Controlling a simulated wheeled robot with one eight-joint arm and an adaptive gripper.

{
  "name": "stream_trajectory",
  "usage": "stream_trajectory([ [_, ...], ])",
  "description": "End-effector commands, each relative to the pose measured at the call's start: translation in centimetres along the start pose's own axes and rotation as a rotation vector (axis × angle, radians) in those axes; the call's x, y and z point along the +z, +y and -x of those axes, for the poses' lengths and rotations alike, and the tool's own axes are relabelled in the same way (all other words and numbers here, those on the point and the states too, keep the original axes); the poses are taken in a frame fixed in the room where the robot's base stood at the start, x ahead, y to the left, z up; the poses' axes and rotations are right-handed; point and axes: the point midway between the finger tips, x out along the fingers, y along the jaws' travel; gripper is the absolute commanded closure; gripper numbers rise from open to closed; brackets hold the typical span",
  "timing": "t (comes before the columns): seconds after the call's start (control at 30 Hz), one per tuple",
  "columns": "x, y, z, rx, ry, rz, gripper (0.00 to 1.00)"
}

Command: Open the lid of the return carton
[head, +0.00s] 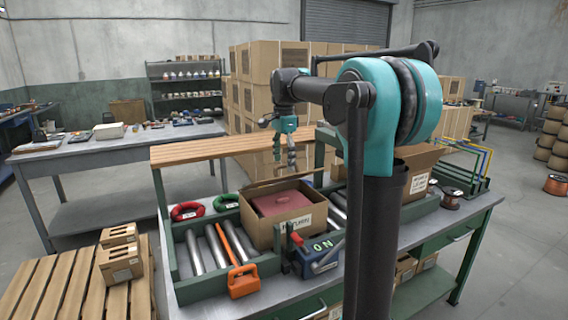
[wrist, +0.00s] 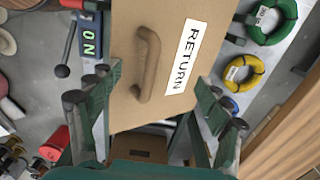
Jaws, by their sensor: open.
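In the wrist view a brown cardboard panel with a raised handle (wrist: 148,65) and a white RETURN label (wrist: 187,57) fills the middle. In the head view a carton (head: 262,233) with a white front label stands on the bench, a dark red panel (head: 280,202) within its top. I cannot clearly read that label. My gripper (head: 285,160) hangs above and behind this carton. In the wrist view the fingers of my gripper (wrist: 158,80) are spread on either side of the panel, holding nothing. The handle lies beyond the fingertips; contact is not visible.
A blue ON switch box (head: 317,256) with a lever stands close to the carton's right front. Red (head: 187,211) and green (head: 226,202) rings lie left. A slatted wooden shelf (head: 215,149) runs behind. An open carton (head: 422,160) stands at right, partly behind my arm.

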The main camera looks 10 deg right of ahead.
Motion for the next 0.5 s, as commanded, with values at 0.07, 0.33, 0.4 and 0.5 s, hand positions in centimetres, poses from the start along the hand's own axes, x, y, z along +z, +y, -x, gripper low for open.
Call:
stream_trajectory([
  [0.07,0.0,-0.2,0.6,0.000,0.000,0.000,0.22],
  [0.33,0.0,-0.8,2.5,0.000,0.000,0.000,0.22],
  [0.4,0.0,-1.0,2.9,0.000,0.000,0.000,0.22],
  [0.5,0.0,-1.2,3.6,0.000,0.000,0.000,0.22],
])
